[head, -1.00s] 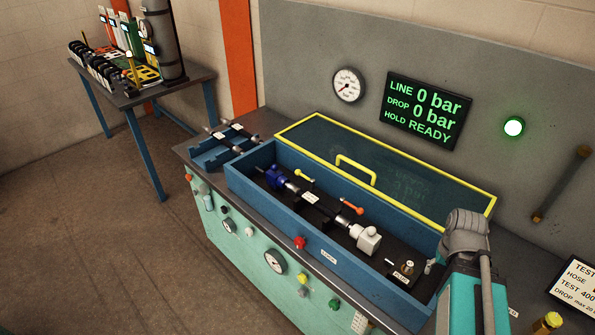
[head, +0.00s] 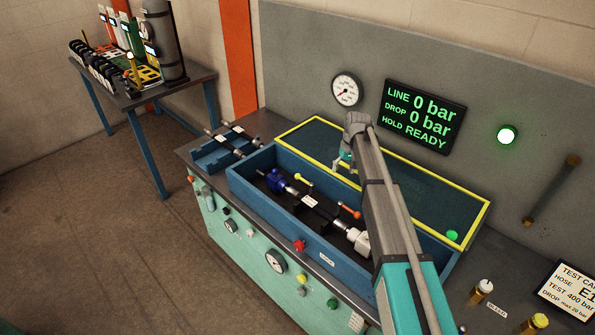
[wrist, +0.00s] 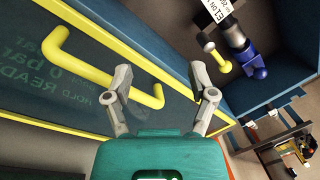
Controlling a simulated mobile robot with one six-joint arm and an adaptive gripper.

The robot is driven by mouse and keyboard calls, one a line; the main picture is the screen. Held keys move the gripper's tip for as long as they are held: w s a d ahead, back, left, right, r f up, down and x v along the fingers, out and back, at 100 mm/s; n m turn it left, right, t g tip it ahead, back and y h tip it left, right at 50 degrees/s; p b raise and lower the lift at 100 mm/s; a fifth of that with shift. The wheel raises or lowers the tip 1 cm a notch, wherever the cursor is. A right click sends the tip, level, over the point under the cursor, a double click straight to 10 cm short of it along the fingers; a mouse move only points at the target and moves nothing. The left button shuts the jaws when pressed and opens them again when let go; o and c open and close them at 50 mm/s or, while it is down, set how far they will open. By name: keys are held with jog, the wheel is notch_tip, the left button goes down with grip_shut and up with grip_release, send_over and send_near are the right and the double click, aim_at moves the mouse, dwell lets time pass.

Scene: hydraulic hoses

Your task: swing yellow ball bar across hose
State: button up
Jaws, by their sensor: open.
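The yellow ball bar (head: 304,181) sits in the blue trough beside the hose, near the blue fitting (head: 274,182); it lies along the hose's far side. The hose (head: 322,211) runs down the trough from the blue fitting to a pale block (head: 357,240), with a white label on it. In the wrist view the yellow ball bar (wrist: 222,63) is right of my gripper (wrist: 160,83), close to the blue fitting (wrist: 253,66). My gripper also shows in the head view (head: 343,163), above the clear lid. It is open and empty, fingers apart from the bar.
The open lid with yellow frame (head: 420,185) leans behind the trough; its yellow handle (wrist: 130,90) shows close to my fingers. An orange-ended bar (head: 349,211) stands along the hose. The blue trough wall (head: 270,213) borders the front.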

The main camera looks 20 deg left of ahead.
notch_tip(320, 180, up, 2)
jog(key=n+p, duration=0.1)
jog(key=n, duration=0.1)
send_over(298, 174)
jog(key=w+d, duration=0.2)
jog(key=shift+s+d, duration=0.15)
jog(key=shift+f, duration=0.1)
jog(key=f+b, duration=0.4)
jog(key=s+a+f+b, duration=0.1)
jog(key=f+b, duration=0.3)
jog(key=a+f+b, duration=0.1)
jog(key=f+b, duration=0.4)
jog(key=shift+s+a+f, duration=0.1)
jog(key=shift+s, duration=0.15)
grip_shut()
jog(key=shift+w, duration=0.1)
dwell(0.4)
